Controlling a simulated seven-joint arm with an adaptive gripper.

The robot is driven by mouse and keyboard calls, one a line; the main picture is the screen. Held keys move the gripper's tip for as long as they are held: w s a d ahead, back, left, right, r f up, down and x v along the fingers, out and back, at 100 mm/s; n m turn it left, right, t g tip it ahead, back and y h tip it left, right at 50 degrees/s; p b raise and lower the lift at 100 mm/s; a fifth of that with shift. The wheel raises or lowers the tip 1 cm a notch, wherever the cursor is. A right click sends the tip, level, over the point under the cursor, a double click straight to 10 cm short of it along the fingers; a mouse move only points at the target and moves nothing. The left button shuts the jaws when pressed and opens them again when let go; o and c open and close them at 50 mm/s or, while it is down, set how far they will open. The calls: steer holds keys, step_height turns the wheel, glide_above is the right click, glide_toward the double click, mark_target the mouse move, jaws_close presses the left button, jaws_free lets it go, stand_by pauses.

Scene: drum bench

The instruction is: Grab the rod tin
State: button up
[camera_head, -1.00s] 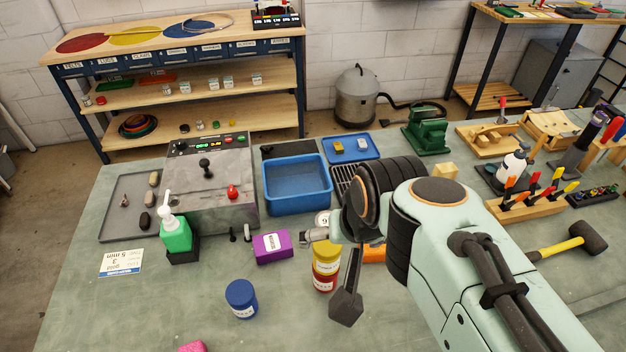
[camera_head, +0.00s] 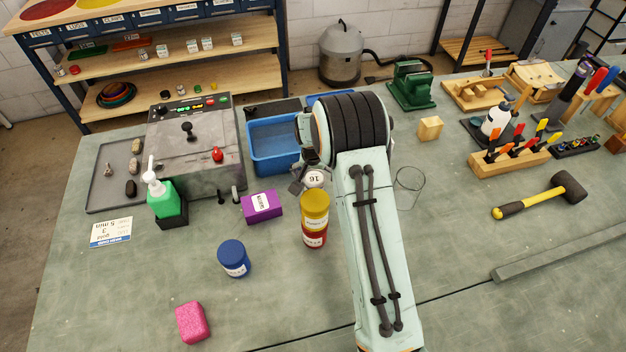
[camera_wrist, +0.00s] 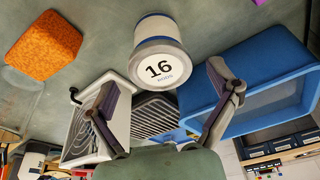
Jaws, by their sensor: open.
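The rod tin is a white tin with a blue band and a lid marked "16 RODS" (camera_wrist: 160,67), at the upper middle of the wrist view. In the head view only its white lid (camera_head: 315,179) shows, behind the yellow tin and beside my arm. My gripper (camera_wrist: 165,84) is open, with its two fingers spread either side of the lid's near end in the wrist view. Nothing is held. I cannot tell whether either finger touches the tin. In the head view my arm hides most of the gripper.
A yellow tin (camera_head: 314,205) on a red tin (camera_head: 314,238) stands just in front. A purple box (camera_head: 262,206) and blue tin (camera_head: 234,258) are to the left.

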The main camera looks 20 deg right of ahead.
mark_target(314, 177)
steer(key=x, duration=0.4)
steer(key=shift+f, duration=0.1)
steer(key=shift+c, duration=0.3)
steer(key=c, duration=1.2)
steer(key=shift+c, duration=0.3)
